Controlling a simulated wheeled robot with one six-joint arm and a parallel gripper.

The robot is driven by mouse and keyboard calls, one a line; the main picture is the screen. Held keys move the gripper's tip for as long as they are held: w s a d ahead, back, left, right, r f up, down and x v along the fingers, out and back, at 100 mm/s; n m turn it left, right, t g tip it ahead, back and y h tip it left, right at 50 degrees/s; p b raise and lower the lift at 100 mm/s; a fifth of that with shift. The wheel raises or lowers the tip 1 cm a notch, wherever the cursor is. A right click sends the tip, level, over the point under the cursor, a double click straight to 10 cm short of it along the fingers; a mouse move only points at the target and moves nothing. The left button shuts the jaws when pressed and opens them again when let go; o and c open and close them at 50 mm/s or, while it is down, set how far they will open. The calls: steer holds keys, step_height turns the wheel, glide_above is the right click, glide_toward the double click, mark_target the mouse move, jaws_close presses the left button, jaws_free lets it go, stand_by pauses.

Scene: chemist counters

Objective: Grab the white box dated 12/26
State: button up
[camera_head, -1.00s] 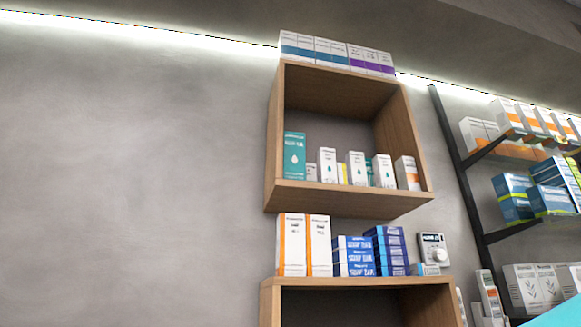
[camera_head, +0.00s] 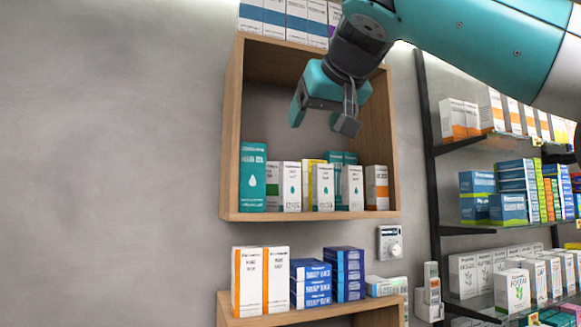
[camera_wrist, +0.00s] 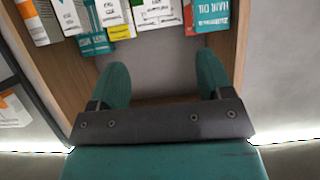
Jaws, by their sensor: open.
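Several small white boxes stand in the upper wooden wall shelf: one with a green stripe at its left (camera_head: 286,187), one with a drop mark in the middle (camera_head: 322,187), one to its right (camera_head: 351,187) and a white-and-orange one at the far right (camera_head: 377,187). No 12/26 date is readable on any of them. My gripper (camera_head: 321,119) is open and empty in the upper part of the shelf opening, above the boxes. In the wrist view, white boxes (camera_wrist: 158,12) show at the top edge beyond my open fingers, partly cut off.
A teal box (camera_head: 252,178) stands at the left of the shelf (camera_head: 300,216); its HAIR OIL label shows in the wrist view. The shelf's side walls flank my gripper. White-and-orange and blue boxes (camera_head: 311,284) stand below. Glass shelves with boxes (camera_head: 518,190) are at right.

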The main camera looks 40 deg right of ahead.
mark_target(289, 167)
steer(key=b+x, duration=0.4)
steer(key=x, duration=0.7)
steer(key=shift+d, duration=0.15)
steer(key=x, duration=0.1)
steer(key=p+x, duration=0.1)
steer(key=x, duration=0.1)
steer(key=p+x, duration=0.1)
steer(key=x, duration=0.1)
steer(key=shift+w+d+r, duration=0.1)
steer(key=shift+w+r, duration=0.15)
steer(key=shift+w, duration=0.05)
steer(key=shift+w+f+p, duration=0.25)
steer(key=shift+w+p, duration=0.05)
steer(key=shift+c, duration=0.5)
steer(key=c, duration=0.9)
